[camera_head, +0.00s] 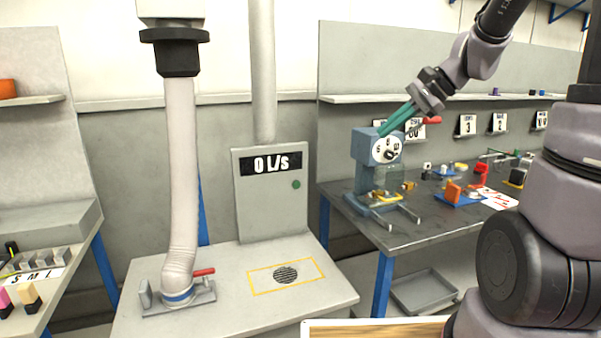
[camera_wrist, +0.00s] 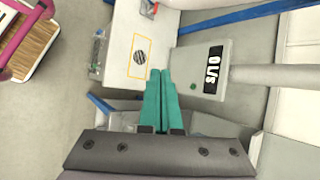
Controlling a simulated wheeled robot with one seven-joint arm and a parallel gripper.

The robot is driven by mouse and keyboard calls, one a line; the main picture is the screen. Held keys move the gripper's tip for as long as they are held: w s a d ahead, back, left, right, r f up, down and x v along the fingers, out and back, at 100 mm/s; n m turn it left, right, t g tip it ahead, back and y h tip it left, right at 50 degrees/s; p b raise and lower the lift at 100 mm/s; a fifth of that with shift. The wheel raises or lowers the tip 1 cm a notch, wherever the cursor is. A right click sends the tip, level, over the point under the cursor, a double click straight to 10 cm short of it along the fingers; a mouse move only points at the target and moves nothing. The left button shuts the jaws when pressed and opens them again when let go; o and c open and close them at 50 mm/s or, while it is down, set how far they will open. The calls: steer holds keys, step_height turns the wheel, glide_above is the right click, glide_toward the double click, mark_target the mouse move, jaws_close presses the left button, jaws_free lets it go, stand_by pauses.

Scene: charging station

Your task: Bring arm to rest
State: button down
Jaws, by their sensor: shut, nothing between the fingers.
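My gripper (camera_head: 384,131) has teal fingers that are shut with nothing between them. My arm comes in from the right, bent high and reaching out to the left. In the wrist view the closed fingers (camera_wrist: 160,76) point toward the grey bench (camera_wrist: 118,48) and the display box (camera_wrist: 188,64).
A grey box reading "0 L/s" (camera_head: 271,207) stands on the middle bench behind a yellow-framed round grate (camera_head: 285,275). A thick pale hose (camera_head: 180,170) stands to its left. The right workbench (camera_head: 430,232) carries several small parts under a shelf (camera_head: 350,98).

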steer(key=s+d+r+n+t+h, duration=0.1)
steer(key=s+d+r+n+h, duration=0.1)
steer(key=s, duration=0.5)
steer(key=s+d+r+n+t+h, duration=0.2)
steer(key=s+r+n+h, duration=0.2)
steer(key=s, duration=0.4)
steer(key=shift+d+n+t, duration=0.15)
steer(key=shift+n+t, duration=0.15)
steer(key=shift+n, duration=0.2)
stand_by(0.5)
